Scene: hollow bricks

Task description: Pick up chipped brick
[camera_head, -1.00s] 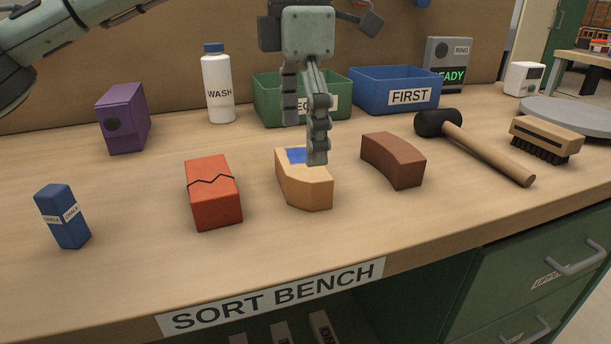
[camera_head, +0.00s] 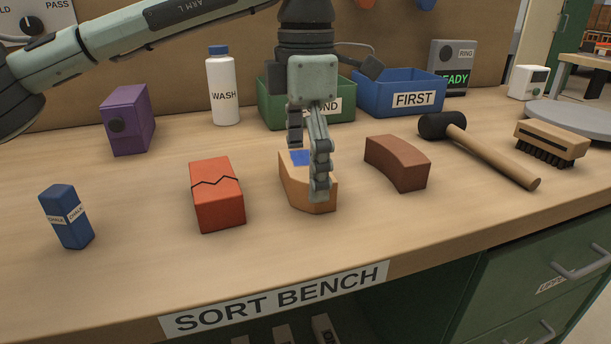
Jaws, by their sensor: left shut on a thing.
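The tan brick (camera_head: 295,188) with a cut-off corner and a blue patch on top stands on the bench in the middle of the view; it looks like the chipped brick. My left gripper (camera_head: 308,168) points down over it and is shut on it, with one finger in front of the near side and the other at the far side. The front finger hides part of the brick. The brick appears to rest on the bench. My right gripper is not in view.
A red cracked brick (camera_head: 217,197) stands to the left and a brown curved brick (camera_head: 397,163) to the right. Behind are a green bin (camera_head: 342,110) and a blue bin (camera_head: 372,97) labelled FIRST. A mallet (camera_head: 488,155) and a brush (camera_head: 551,142) lie further right.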

